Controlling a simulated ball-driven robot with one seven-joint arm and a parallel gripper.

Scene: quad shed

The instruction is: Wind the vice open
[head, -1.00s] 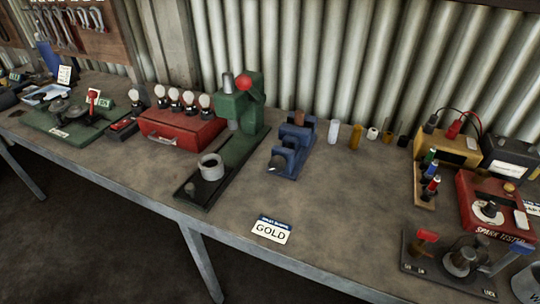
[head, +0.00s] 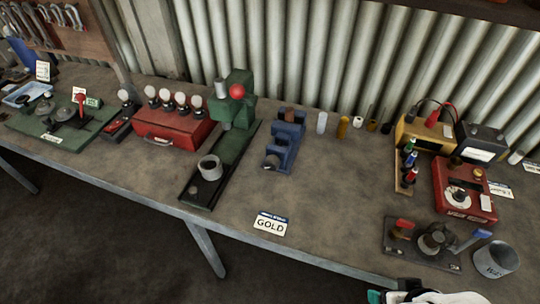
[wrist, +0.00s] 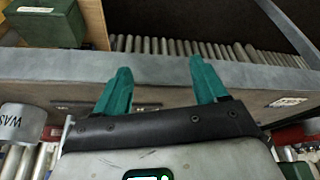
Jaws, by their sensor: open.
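The blue vice (head: 284,143) stands on the bench near its middle, just right of the green press. A small round grey end shows at its front (head: 271,163), and a brown piece sits at its top back. I cannot tell how far apart its jaws are. My gripper shows in the wrist view with two teal fingers (wrist: 162,88) spread apart and nothing between them. In the head view only a bit of my arm shows at the bottom right edge, well away from the vice. The vice is not clear in the wrist view.
The green press (head: 234,110) stands left of the vice, with a red case (head: 172,136) beyond. A GOLD card (head: 270,223) lies in front. Several small cylinders stand right of the vice. A red tester (head: 463,190) and a grey cup (head: 495,259) are at right. Bare bench lies between.

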